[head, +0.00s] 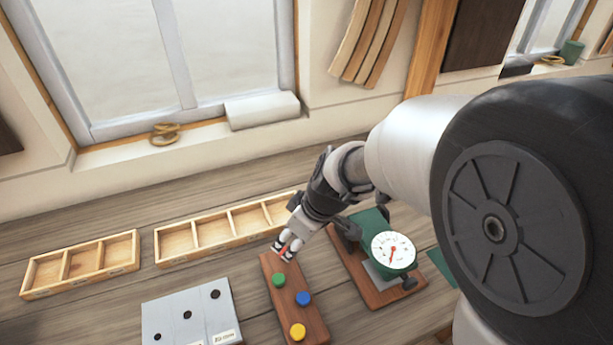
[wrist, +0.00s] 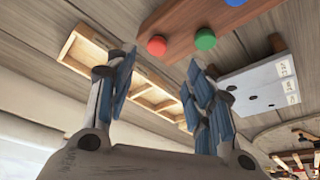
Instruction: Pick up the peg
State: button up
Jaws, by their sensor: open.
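A brown wooden board (head: 306,313) holds short round coloured pegs: green (head: 278,280), blue (head: 303,298) and yellow (head: 298,331). A red peg (wrist: 157,46) shows in the wrist view beside the green one (wrist: 204,39), with part of the blue one at the top edge. I cannot tell which is the task's peg. My gripper (head: 287,246) is over the board's far end, at the red peg, which it mostly hides in the head view. In the wrist view its blue-padded fingers (wrist: 160,80) are apart and empty, with the red peg beyond the gap.
A grey block (head: 190,316) with dark holes stands left of the board. A green dial gauge (head: 393,250) on a wooden base (head: 345,262) stands close on the right. Divided wooden trays (head: 155,247) (head: 80,265) lie at the back left, below the window.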

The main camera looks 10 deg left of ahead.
jog(key=x, duration=0.4)
jog(key=b+x, duration=0.1)
jog(key=x, duration=0.1)
jog(key=b+x, duration=0.1)
jog(key=x, duration=0.1)
jog(key=shift+w+d+f, duration=0.2)
jog(key=shift+f, duration=0.05)
jog(key=shift+r, duration=0.1)
jog(key=shift+c, duration=0.5)
jog(key=c, duration=0.7)
jog(key=shift+c, duration=0.2)
